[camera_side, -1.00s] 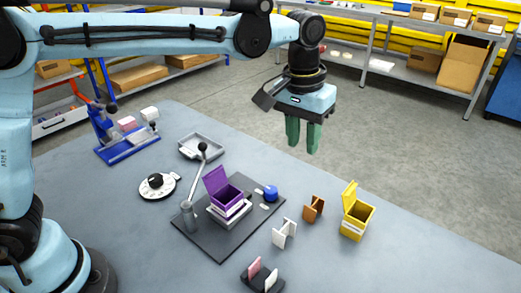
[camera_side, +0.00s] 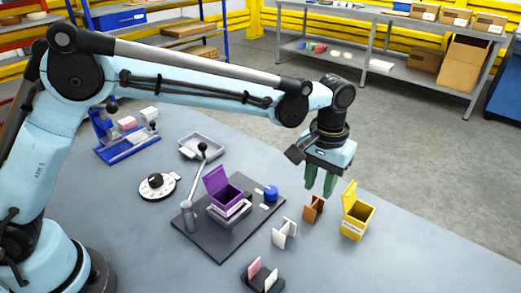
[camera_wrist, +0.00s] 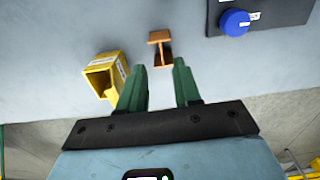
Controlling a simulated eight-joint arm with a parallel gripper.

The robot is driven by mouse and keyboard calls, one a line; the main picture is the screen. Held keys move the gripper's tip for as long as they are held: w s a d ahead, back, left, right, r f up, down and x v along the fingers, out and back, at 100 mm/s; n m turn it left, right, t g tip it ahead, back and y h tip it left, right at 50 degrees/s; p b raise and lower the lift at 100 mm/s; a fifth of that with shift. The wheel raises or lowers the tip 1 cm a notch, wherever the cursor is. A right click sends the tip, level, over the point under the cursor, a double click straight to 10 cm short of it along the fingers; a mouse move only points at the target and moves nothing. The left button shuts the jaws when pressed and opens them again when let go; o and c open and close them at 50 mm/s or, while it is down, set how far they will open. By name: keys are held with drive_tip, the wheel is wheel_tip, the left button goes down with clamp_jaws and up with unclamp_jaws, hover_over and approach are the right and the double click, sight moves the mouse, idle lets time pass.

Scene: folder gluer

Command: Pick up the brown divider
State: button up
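The brown divider (camera_side: 313,209) stands on the grey table between the white divider and the yellow box. It looks like an H-shaped piece. In the wrist view the brown divider (camera_wrist: 160,44) lies ahead of my fingertips, roughly between their lines. My gripper (camera_side: 320,192) has green fingers and hangs above the table, over or just behind the divider. In the wrist view my gripper (camera_wrist: 157,72) shows its fingers apart with nothing between them. From the side the fingertips appear slightly above the divider, apart from it.
A yellow open box (camera_side: 356,222) stands close to the right of the divider. A white divider (camera_side: 284,233) is at its left. A purple box (camera_side: 226,195) sits on a dark plate (camera_side: 205,246) with a lever and a blue knob (camera_side: 271,193). The front right table is clear.

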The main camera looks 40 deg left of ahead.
sight(315, 203)
wheel_tip(315, 203, down, 5)
drive_tip(key=shift+s+a+r, duration=0.1)
drive_tip(key=shift+a, duration=0.05)
drive_tip(key=shift+c, duration=0.3)
clamp_jaws()
